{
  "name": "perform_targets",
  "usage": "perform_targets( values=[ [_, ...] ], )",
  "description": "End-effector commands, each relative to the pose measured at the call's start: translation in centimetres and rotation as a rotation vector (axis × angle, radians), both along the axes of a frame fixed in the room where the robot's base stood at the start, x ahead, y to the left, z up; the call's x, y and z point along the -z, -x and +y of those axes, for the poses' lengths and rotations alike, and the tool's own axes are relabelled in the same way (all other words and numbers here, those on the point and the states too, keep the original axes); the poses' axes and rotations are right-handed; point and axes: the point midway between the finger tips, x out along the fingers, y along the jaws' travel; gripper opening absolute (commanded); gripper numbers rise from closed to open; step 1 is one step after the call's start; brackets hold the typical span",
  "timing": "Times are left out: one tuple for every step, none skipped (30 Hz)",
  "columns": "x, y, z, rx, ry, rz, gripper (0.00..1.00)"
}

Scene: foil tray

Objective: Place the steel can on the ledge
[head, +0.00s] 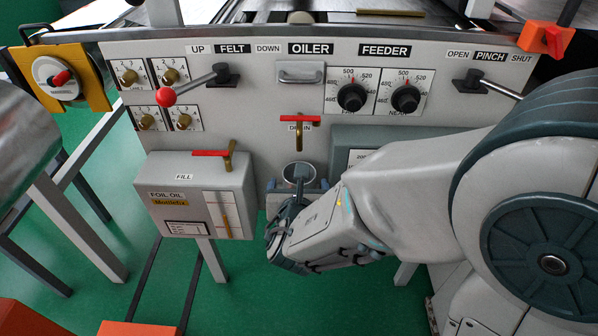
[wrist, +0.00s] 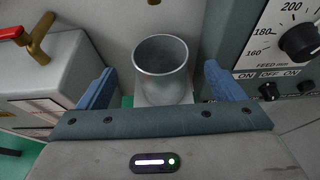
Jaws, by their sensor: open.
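The steel can (head: 299,171) is a grey, open-topped cylinder below the red-handled drain tap in the head view. In the wrist view the can (wrist: 161,82) stands upright and looks empty. A pale ledge (wrist: 190,96) shows behind and beside its lower part, so it appears to stand on it; the contact at its base is hidden by my gripper. My gripper (head: 284,214) is open, with one blue-grey finger on each side of the can. Gaps show between the can and both fingers in the wrist view.
The drain tap (head: 297,128) sticks out just above the can. The foil oil box (head: 198,190) is close on the left, and the grey feed box (head: 345,140) is close on the right. The machine panel (head: 260,105) stands behind. Green floor lies below.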

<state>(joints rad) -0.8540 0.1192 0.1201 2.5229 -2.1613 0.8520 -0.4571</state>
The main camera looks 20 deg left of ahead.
Motion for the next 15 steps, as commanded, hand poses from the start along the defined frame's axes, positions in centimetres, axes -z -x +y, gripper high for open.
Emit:
perform_targets(
  values=[
    [-0.2,0.6,-0.1,-0.001,-0.003,-0.002,0.89],
    [-0.3,0.9,-0.2,0.000,-0.003,-0.002,0.89],
    [-0.4,1.2,-0.2,0.000,-0.004,-0.002,0.89],
    [-0.5,1.5,-0.3,0.000,-0.003,-0.002,0.89],
    [-0.6,1.7,-0.4,0.000,-0.003,-0.001,0.89],
    [-0.8,1.9,-0.4,0.000,-0.003,-0.002,0.89],
    [-0.8,2.1,-0.5,0.000,-0.003,-0.001,0.89],
    [-0.9,2.2,-0.5,0.001,-0.002,-0.001,0.89],
    [-1.0,2.4,-0.5,0.000,-0.001,-0.001,0.89],
    [-1.0,2.5,-0.6,0.000,-0.001,-0.001,0.89],
    [-1.1,2.6,-0.6,0.000,-0.001,-0.001,0.89],
    [-1.1,2.6,-0.6,0.000,-0.001,-0.001,0.89],
    [-1.1,2.7,-0.7,0.001,-0.001,0.000,0.89],
    [-1.1,2.7,-0.7,0.001,-0.001,0.000,0.89],
    [-1.1,2.7,-0.7,0.001,-0.001,0.000,0.89]
  ],
)
